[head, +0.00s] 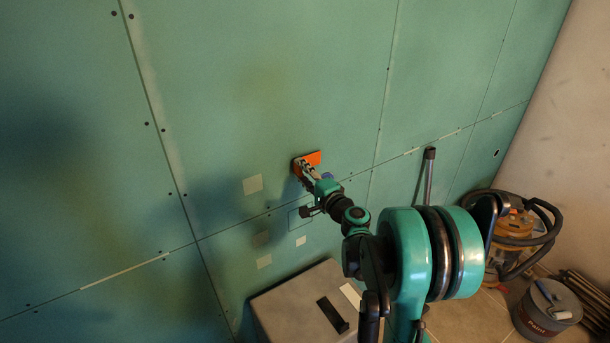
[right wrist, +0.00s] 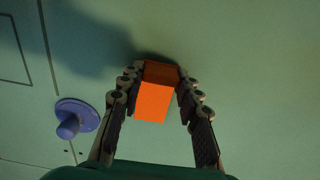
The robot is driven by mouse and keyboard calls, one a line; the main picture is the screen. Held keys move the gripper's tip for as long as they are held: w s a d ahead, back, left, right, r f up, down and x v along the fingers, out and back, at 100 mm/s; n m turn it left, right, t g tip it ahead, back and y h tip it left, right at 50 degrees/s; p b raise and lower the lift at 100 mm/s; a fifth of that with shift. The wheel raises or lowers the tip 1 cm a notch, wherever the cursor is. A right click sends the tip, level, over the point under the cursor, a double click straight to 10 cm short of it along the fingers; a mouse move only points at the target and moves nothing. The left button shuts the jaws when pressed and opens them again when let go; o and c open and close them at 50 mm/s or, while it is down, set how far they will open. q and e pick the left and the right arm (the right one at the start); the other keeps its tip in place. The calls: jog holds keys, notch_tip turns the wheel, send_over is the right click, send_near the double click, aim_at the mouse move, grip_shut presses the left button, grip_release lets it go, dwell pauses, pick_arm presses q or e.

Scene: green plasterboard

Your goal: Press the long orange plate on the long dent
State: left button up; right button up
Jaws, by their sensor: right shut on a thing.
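The orange plate (head: 313,158) is up at the green plasterboard wall, near the middle of the head view. My right gripper (head: 305,168) is shut on it. In the right wrist view the plate (right wrist: 153,103) sits between the two fingers, its far end close to the wall with a dark shadow beside it. I cannot tell whether it touches the wall. I cannot make out the long dent; the plate and gripper cover part of the wall there. My left gripper is not in view.
A purple knob (right wrist: 75,115) is on the wall beside the gripper. Pale square patches (head: 252,185) and a thin outlined rectangle are nearby. Below stands a grey box (head: 280,306) with a black strip (head: 332,315) and a white strip. A vacuum (head: 512,232) and paint bucket (head: 546,311) stand right.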

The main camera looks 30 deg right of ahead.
jog(key=shift+w, duration=0.2)
dwell(0.6)
jog(key=o, duration=0.9)
jog(key=shift+s, duration=0.1)
jog(key=s, duration=0.8)
jog(key=s+d, duration=0.1)
jog(key=s, duration=0.3)
jog(key=shift+f, duration=0.1)
